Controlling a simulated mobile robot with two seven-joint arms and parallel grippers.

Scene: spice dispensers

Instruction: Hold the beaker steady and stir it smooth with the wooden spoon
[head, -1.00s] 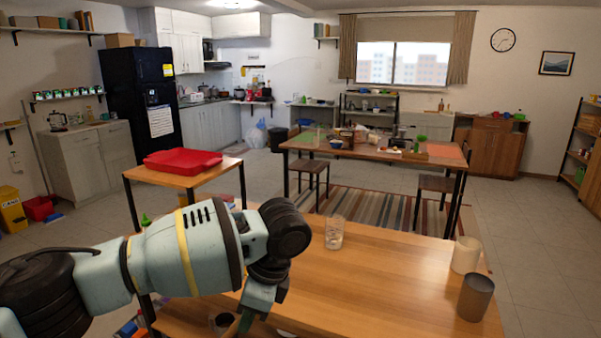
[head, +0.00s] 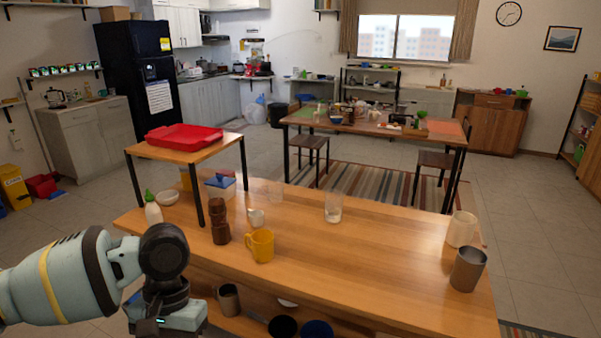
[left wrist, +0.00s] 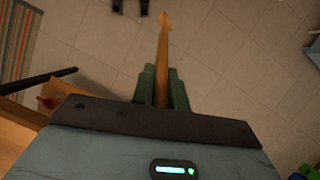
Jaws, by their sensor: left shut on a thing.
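My left gripper (left wrist: 163,76) is shut on the wooden spoon (left wrist: 163,45), whose light brown shaft sticks out between the green fingers in the left wrist view. Tiled floor lies behind the spoon there. In the head view my left wrist is at the lower left, beside the wooden table, and its fingers are out of frame. A clear beaker-like glass (head: 333,207) stands upright on the table near its middle, apart from my arm. I cannot tell for sure that it is the beaker, or what it holds. My right gripper is not in view.
The wooden table (head: 385,265) also bears a yellow mug (head: 260,246), a brown grinder-like object (head: 220,222), a white cup (head: 461,229) and a grey cup (head: 468,270). A red tray (head: 184,138) rests on a raised stand at the left. The table's middle right is clear.

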